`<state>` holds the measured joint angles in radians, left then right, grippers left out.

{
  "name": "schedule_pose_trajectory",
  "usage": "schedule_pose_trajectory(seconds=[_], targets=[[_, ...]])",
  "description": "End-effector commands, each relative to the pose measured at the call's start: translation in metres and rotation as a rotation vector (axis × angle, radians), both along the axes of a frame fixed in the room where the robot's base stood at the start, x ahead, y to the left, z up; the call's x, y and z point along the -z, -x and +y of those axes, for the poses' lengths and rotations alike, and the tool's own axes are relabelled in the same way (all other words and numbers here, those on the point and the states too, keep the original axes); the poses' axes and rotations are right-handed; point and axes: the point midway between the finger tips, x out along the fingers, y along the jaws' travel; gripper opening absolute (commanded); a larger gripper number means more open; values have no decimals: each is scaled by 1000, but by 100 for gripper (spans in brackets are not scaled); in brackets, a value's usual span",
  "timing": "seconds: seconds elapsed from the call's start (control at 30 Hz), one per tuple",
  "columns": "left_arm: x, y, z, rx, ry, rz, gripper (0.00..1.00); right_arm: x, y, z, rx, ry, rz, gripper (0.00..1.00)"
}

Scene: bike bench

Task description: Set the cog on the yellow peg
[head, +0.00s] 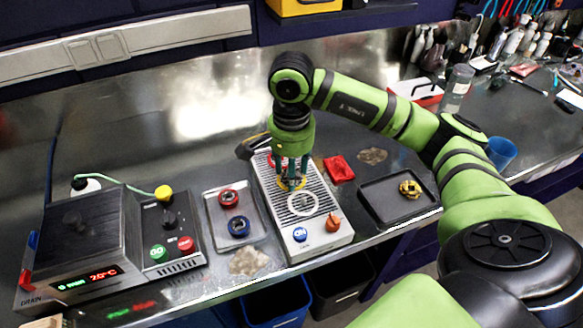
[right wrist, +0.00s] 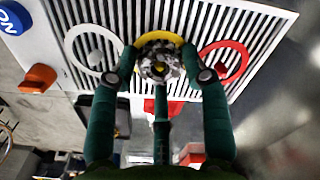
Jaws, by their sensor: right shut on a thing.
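My right gripper (head: 291,178) points down over the grey ribbed box on the bench. In the right wrist view its fingers (right wrist: 160,75) are closed around a mottled metallic cog (right wrist: 160,62). The cog is in front of the yellow ring (right wrist: 161,38) on the box's grille, between a white ring (right wrist: 92,50) and a red ring (right wrist: 224,62). The yellow peg is hidden behind the cog and fingers. I cannot tell whether the cog touches it. The left gripper is out of view.
A black tray (head: 375,190) with a gold toothed part (head: 410,188) stands right of the box. A red cloth (head: 339,168) lies between. A silver tray (head: 215,212) with red and blue rings is on the left, beside a heater unit (head: 80,240). The box carries blue and orange knobs.

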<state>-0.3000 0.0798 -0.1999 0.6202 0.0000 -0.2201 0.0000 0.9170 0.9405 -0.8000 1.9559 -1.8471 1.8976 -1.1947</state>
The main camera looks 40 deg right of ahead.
Motion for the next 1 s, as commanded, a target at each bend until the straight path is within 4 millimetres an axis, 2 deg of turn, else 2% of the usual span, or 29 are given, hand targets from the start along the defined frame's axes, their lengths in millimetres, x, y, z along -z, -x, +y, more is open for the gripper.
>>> schedule_pose_trajectory(seconds=[0.07,0.1,0.47,1.0], targets=[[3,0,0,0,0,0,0,2,0,0,0,0,-1,12],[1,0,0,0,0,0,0,1,0,0,0,0,-1,56],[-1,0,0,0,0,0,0,-2,0,0,0,0,0,56],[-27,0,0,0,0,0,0,-46,0,0,0,0,0,56]])
